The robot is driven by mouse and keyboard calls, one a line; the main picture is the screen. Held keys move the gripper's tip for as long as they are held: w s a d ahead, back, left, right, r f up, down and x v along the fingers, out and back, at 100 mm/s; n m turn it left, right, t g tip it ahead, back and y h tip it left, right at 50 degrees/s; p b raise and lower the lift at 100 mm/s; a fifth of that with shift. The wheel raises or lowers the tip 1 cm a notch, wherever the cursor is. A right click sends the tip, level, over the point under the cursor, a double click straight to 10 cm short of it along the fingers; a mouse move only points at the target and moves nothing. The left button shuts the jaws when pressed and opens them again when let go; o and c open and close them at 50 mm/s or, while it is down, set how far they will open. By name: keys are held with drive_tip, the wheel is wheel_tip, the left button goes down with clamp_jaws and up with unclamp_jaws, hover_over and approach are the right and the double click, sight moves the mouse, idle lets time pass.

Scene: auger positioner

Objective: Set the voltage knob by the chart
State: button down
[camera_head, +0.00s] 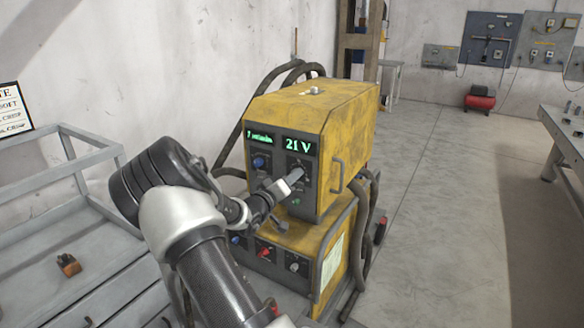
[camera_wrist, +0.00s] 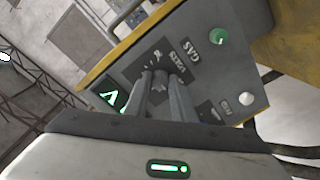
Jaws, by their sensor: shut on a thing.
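The yellow welding machine (camera_head: 322,115) stands in the middle of the head view. Its right display (camera_head: 298,146) reads "21 V" in green. My gripper (camera_head: 295,177) reaches the front panel just below this display and is shut on the voltage knob. In the wrist view the fingers (camera_wrist: 166,82) close at the dark plate marked "VOLTS"; they hide most of the knob and its pointer.
A green knob (camera_wrist: 218,36) marked "GAS" and a white knob (camera_wrist: 246,99) are close to my fingers. A grey cart (camera_head: 85,245) stands at left.

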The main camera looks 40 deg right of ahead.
drive_tip(key=shift+r+n+p, duration=0.1)
drive_tip(key=shift+n+p, duration=2.6)
drive_tip(key=shift+n, duration=0.8)
drive_tip(key=shift+g, duration=0.3)
drive_tip(key=c, duration=1.5)
unclamp_jaws()
drive_tip(key=shift+a, duration=0.1)
drive_tip(key=v, duration=1.7)
drive_tip(key=shift+s+a+r, duration=0.1)
drive_tip(key=shift+s+a, duration=0.05)
